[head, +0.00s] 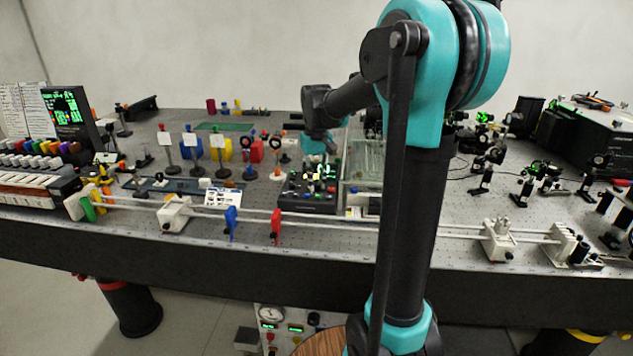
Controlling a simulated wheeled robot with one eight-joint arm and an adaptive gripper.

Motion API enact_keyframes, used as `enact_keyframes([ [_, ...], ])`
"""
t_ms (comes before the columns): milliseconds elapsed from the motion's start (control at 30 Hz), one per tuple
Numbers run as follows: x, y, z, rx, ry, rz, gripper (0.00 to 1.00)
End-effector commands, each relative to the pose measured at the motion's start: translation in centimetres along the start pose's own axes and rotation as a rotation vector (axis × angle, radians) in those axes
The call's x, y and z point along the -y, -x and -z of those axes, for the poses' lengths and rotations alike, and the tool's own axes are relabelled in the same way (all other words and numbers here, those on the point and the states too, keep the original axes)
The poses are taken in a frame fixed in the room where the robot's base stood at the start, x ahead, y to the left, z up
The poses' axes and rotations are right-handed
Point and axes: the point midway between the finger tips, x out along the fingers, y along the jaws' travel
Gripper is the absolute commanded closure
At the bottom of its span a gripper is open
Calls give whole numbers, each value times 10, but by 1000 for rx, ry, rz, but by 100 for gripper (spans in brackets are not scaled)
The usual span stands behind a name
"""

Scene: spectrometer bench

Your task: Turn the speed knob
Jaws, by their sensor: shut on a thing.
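A black control box (306,198) with small coloured knobs and lit green marks on top sits near the middle of the bench. My gripper (326,172) points down at the top of this box from behind, below the teal end of my wrist. Its fingers are small and dark against the box. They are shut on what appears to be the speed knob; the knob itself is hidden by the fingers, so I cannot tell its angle.
A clear-walled case (364,163) stands just right of the box. A white rail (330,219) with a red holder (276,226) and blue holder (231,222) runs along the front. Post-mounted optics (195,150) stand to the left. My arm hides part of the bench.

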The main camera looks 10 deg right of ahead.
Motion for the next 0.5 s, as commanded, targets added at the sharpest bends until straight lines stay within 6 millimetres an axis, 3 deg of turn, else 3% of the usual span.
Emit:
enact_keyframes([
  [500,0,0,1,-1,-324,0,100],
])
